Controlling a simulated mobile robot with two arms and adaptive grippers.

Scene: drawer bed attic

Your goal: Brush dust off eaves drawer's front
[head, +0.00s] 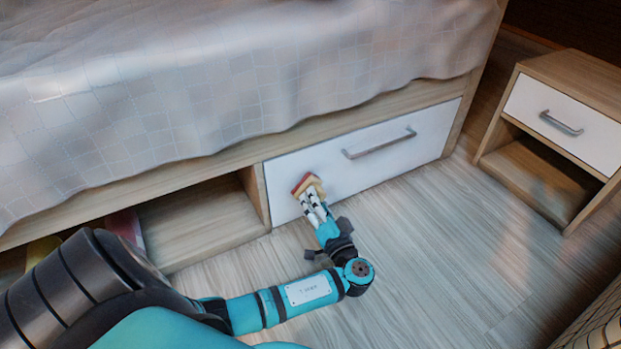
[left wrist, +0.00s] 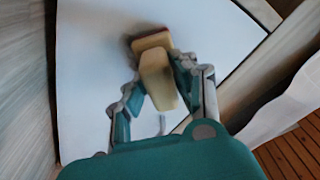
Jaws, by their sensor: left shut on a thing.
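The white drawer front (head: 365,165) with its grey bar handle (head: 380,143) is set in the wooden bed base and looks closed. My left gripper (head: 312,198) is shut on a small brush (head: 303,183) with a tan body and a reddish end. The brush is at the left part of the drawer front, left of the handle. In the left wrist view the brush (left wrist: 158,80) sits between the fingers, its red end against or very near the white front (left wrist: 88,75). A dark smudge there could be dust or shadow. My right gripper is not in view.
An open compartment (head: 200,222) lies left of the drawer, with a reddish item (head: 125,226) at its left. A bedspread (head: 220,75) hangs above. A nightstand (head: 575,80) stands at the right. The wooden floor (head: 430,240) in front is clear.

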